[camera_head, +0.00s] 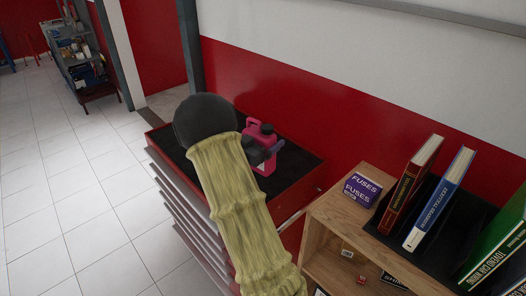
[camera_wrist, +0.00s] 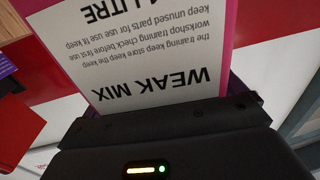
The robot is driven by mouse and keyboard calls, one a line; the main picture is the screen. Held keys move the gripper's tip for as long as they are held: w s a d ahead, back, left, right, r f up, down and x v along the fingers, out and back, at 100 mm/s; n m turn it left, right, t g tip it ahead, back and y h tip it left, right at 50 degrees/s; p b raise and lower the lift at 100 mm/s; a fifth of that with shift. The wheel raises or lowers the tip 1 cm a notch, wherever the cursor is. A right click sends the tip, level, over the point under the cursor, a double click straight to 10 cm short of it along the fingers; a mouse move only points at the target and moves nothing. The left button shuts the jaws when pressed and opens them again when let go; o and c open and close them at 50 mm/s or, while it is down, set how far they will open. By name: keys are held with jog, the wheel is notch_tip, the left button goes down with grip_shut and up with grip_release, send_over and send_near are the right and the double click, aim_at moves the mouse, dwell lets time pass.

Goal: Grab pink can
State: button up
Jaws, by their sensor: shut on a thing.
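The pink can (camera_head: 262,131) is upright above the black top of the red tool cabinet (camera_head: 296,170); I cannot tell whether it touches the top. My gripper (camera_head: 266,149) is shut on the can, partly hidden behind my arm's sleeve. In the wrist view, the can's white label (camera_wrist: 150,55) with pink edges fills the upper middle, its "WEAK MIX" text upside down. My gripper (camera_wrist: 170,118) lies dark against the label's lower edge. The fingertips are not clearly visible there.
A wooden shelf unit (camera_head: 345,215) stands right of the cabinet, holding a purple fuses box (camera_head: 362,189), a red book (camera_head: 411,185) and a blue book (camera_head: 440,198). A red and white wall is behind. Tiled floor (camera_head: 60,190) is open at left.

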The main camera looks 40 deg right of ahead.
aim_at(258, 133)
jog(key=shift+r, duration=1.75)
jog(key=shift+w, duration=0.1)
